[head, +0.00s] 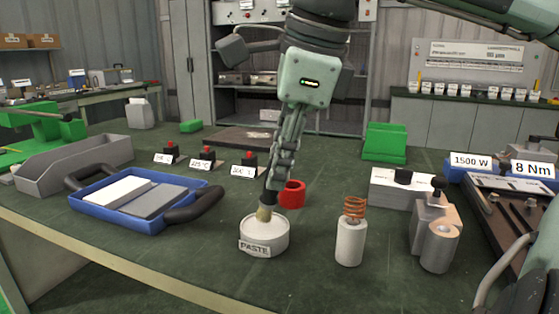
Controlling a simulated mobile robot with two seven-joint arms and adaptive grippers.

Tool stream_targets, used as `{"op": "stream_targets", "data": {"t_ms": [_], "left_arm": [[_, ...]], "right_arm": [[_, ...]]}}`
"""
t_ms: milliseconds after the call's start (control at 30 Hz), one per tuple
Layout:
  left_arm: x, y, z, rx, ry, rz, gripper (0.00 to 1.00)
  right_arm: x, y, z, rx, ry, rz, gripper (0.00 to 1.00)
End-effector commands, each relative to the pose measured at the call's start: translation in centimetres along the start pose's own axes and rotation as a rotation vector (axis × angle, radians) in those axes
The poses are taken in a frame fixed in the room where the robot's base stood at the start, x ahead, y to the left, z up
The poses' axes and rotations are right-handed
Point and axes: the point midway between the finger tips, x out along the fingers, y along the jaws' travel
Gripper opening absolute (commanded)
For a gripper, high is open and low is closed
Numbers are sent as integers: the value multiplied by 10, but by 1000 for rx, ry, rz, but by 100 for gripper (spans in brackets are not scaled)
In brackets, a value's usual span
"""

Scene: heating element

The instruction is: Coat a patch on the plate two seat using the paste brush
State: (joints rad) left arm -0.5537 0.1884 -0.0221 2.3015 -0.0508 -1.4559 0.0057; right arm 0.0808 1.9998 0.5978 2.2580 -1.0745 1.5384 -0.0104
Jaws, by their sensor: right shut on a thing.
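My right gripper (278,174) points down at the middle of the head view, shut on the dark handle of the paste brush (266,198). The brush stands nearly upright, its pale bristles at the paste pot (264,238), a white round tub labelled PASTE. Its tip is in or at the paste; how deep I cannot tell. A plate assembly (503,207) with bolts lies at the right edge, partly cut off. I cannot tell which surface is the plate two seat. My left gripper is not in view.
A red ring-shaped part (291,194) is just right of the brush. A white cylinder (350,242) with a copper coil and a metal block (435,235) stand to the right. A blue tray (138,222) with black handles lies left. Green bench shows between them.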

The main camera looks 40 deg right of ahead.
Motion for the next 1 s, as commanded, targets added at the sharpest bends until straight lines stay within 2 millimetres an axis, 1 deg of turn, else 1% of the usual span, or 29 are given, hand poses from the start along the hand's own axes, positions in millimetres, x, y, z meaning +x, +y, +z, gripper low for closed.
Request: {"op": "stream_targets", "data": {"t_ms": [367,1000], "left_arm": [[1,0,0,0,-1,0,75],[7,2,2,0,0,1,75]], "right_arm": [[0,0,0,0,0,0,0],[8,2,-2,0,0,-1,0]]}}
